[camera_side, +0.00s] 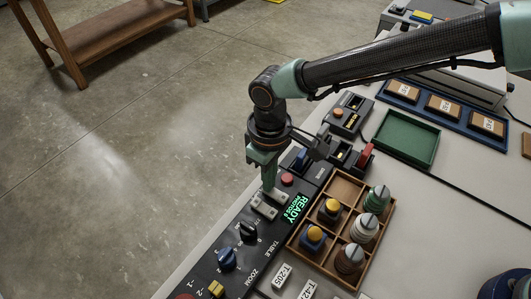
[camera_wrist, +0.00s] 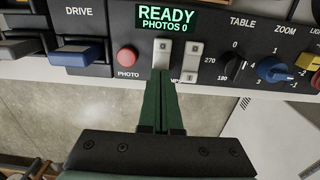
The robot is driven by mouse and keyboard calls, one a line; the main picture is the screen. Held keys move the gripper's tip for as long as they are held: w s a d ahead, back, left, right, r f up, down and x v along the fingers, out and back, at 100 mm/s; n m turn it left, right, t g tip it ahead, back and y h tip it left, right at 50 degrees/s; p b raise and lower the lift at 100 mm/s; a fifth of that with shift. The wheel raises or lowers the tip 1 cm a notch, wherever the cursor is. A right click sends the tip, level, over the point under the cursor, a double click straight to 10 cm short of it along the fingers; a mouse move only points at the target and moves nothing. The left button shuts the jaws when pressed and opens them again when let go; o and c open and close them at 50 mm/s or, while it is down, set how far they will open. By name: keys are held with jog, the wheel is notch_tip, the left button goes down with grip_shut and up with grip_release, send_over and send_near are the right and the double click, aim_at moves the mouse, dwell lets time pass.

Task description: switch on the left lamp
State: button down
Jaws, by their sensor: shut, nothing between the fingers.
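A pair of pale rocker switches is set side by side in the black control panel (camera_side: 227,241). In the wrist view they are the left rocker (camera_wrist: 168,50) and the right rocker (camera_wrist: 191,62). No lamp name is readable on them. My gripper (camera_side: 269,187) points down at the panel, shut and empty. In the wrist view its fingertips (camera_wrist: 161,73) are at the near end of the left rocker and partly cover it. I cannot tell whether they touch it. No lamp is identifiable in view.
A green display (camera_wrist: 168,18) reads READY, PHOTOS 0. A red PHOTO button (camera_wrist: 127,57) and a blue DRIVE lever (camera_wrist: 77,52) are left of the rockers. Black TABLE (camera_wrist: 239,64) and blue ZOOM (camera_wrist: 272,69) knobs are right. A wooden tray (camera_side: 346,190) stands beside the panel.

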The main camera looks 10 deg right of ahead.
jog(key=shift+f, duration=0.2)
jog(key=shift+r, duration=3.6)
